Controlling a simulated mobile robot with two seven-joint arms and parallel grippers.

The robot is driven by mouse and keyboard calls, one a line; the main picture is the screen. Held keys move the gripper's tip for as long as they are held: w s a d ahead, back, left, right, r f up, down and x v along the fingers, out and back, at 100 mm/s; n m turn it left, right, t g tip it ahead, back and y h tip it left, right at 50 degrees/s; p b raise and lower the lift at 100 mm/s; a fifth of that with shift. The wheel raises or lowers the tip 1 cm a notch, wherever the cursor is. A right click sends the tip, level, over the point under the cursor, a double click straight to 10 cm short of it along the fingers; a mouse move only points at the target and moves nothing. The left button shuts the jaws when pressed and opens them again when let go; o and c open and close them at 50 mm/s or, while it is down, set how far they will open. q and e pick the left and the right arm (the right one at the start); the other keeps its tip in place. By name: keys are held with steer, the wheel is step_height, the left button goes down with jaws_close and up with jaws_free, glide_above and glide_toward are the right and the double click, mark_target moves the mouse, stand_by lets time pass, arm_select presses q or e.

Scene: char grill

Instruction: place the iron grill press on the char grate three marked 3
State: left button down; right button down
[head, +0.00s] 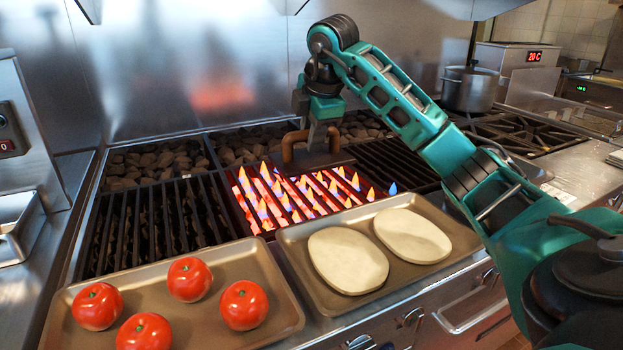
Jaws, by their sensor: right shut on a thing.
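The iron grill press has a dark flat plate (333,160) and a brown looped handle (289,147). My right gripper (318,132) reaches down from above and is shut on the handle. The press is roughly level over the back part of the flaming middle grate (300,198); I cannot tell whether it touches the bars. A dark grate (160,225) lies to the left, without flames. Another dark grate (395,165) lies to the right, partly behind my arm. I can read no number on any grate. My left gripper is out of view.
A tray (262,290) with several tomatoes (188,279) and a tray (300,262) with two pale flat rounds (412,235) stand in front of the grates. Coals (155,163) lie behind. A pot (470,88) stands back right, near burners (530,130).

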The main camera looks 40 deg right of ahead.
step_height(320, 180, down, 8)
steer(key=shift+b, duration=0.65)
steer(key=c, duration=0.9)
jaws_free()
steer(key=p+v, duration=0.1)
steer(key=v, duration=1)
steer(key=shift+p, duration=0.35)
steer(key=shift+s+a+r, duration=0.15)
steer(key=shift+s+r, duration=0.05)
steer(key=shift+r, duration=0.25)
steer(key=shift+f, duration=0.1)
